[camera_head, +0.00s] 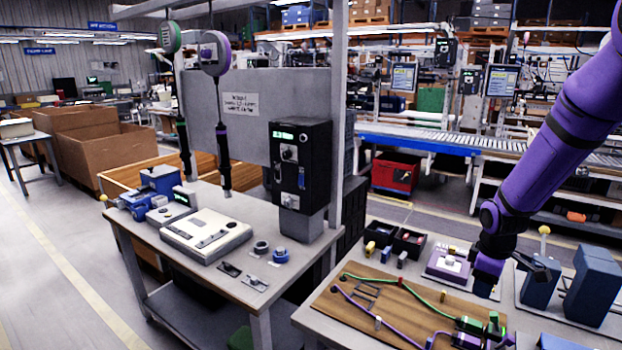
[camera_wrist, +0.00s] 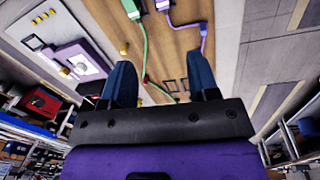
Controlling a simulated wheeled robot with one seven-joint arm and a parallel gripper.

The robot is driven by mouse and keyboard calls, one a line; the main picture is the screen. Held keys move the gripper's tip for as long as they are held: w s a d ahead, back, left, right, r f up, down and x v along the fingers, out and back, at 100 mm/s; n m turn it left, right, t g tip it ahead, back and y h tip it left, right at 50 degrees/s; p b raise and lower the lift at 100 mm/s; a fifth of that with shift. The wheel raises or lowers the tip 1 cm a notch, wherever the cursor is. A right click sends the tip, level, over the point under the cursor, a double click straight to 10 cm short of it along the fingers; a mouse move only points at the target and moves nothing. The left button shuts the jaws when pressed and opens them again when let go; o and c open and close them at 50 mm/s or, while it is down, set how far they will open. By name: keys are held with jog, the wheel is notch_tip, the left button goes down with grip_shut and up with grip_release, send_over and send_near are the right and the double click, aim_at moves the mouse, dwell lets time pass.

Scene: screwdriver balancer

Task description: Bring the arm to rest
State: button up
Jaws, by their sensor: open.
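My purple arm (camera_head: 570,125) reaches down from the upper right in the head view, over the right-hand workbench. Its end hangs beside a purple-and-white fixture (camera_head: 449,264), near the right edge of a wooden board (camera_head: 350,306). In the wrist view my gripper (camera_wrist: 162,62) shows two dark blue fingers spread apart with nothing between them. The wooden board (camera_wrist: 175,70) with green and purple cables lies beyond the fingers, and the fixture (camera_wrist: 80,60) is to the left. The fingertips' exact height above the bench cannot be told.
A blue block-shaped unit (camera_head: 592,285) stands close right of my arm's end. Small dark bins (camera_head: 408,241) sit behind the board. On the left bench (camera_head: 160,262), a black controller (camera_head: 300,165) stands near two hanging screwdrivers, one green (camera_head: 184,150) and one purple (camera_head: 223,160).

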jog(key=s+a+r+m+t, duration=0.1)
jog(key=s+a+r+m, duration=0.2)
jog(key=r, duration=0.8)
jog(key=s+a+r+m+t, duration=0.1)
jog(key=s+a+r+m, duration=0.2)
jog(key=s+r, duration=0.5)
jog(key=s+a+r+m+t, duration=0.2)
jog(key=s+a+r, duration=0.3)
jog(key=s, duration=0.9)
notch_tip(320, 180, up, 3)
jog(key=shift+s+r+m+y, duration=0.2)
jog(key=shift+s+m+y, duration=0.15)
jog(key=shift+m, duration=0.35)
